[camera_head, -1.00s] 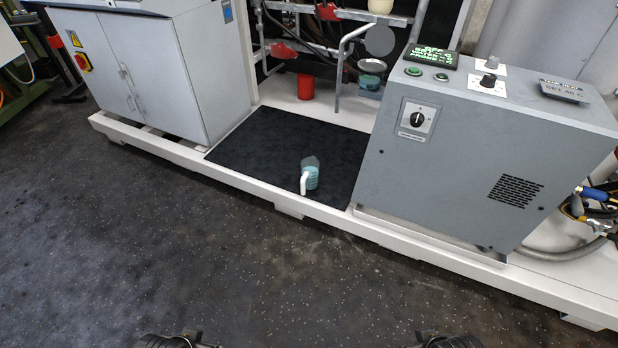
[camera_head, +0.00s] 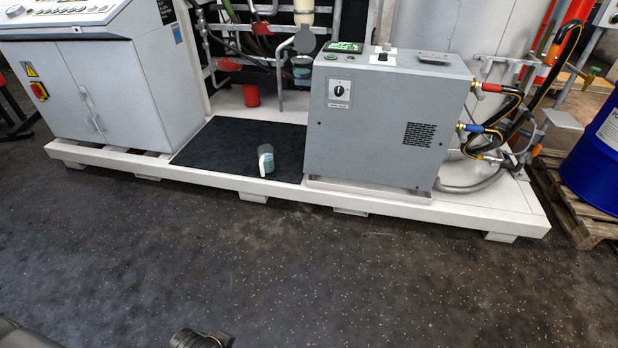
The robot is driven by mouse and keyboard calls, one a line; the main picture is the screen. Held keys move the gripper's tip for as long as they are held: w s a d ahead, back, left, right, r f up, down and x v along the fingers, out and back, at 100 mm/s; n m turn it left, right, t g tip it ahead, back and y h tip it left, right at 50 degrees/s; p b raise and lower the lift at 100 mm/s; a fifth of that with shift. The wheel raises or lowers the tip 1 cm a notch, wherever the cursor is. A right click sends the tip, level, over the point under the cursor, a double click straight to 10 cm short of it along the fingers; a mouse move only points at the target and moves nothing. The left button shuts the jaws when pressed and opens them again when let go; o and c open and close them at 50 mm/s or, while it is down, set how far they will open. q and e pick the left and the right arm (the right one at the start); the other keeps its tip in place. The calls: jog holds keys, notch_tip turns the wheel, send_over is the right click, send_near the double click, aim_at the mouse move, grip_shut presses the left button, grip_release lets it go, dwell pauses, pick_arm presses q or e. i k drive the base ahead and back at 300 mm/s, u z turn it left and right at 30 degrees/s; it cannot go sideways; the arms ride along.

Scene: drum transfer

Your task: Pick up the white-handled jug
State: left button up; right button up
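The white-handled jug (camera_head: 267,159) stands upright on the black mat (camera_head: 226,150) near the front edge of the white platform. Its body is bluish-grey and its white handle faces the front left. Dark parts of my own arms show at the bottom edge, well short of the jug and apart from it. No gripper fingertips can be made out in the head view.
A grey control box (camera_head: 385,128) stands right of the mat, and a light cabinet (camera_head: 105,95) stands to the left. A red container (camera_head: 251,95) is behind the mat. A blue drum (camera_head: 598,160) on a wooden pallet (camera_head: 565,207) is far right. The dark floor (camera_head: 330,270) in front is clear.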

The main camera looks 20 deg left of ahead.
aim_at(265, 156)
jog(key=z, duration=0.95)
jog(key=i, duration=1.6)
jog(key=u, duration=0.9)
